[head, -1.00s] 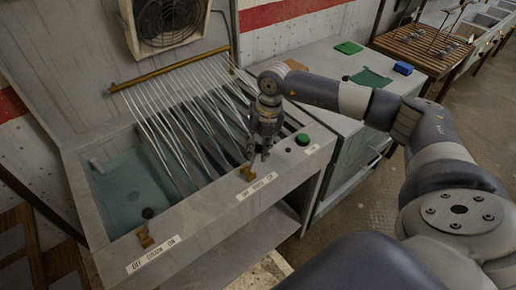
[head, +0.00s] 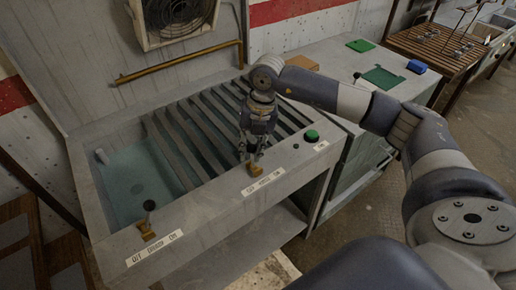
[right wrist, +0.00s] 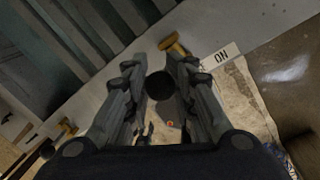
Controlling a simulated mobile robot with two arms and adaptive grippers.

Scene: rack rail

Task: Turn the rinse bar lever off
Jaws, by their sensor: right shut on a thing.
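The rinse lever has a brass base (head: 249,169) on the front rim of the sink, behind the rinse label (head: 263,181). In the right wrist view its black ball knob (right wrist: 159,86) lies between my right gripper's fingers, with brass (right wrist: 174,45) beyond it. My right gripper (head: 246,155) points down, shut on the lever at the label's left, OFF side. The brass rinse bar (head: 180,63) at the back of the sink shows no water streams. My left gripper is not in view.
A drain lever (head: 148,229) with a black knob stands at the rim's left. A green button (head: 311,136) is right of my gripper. Dark slats (head: 185,140) cover much of the basin. A side counter holds a green tray (head: 383,78) and a blue block (head: 416,66).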

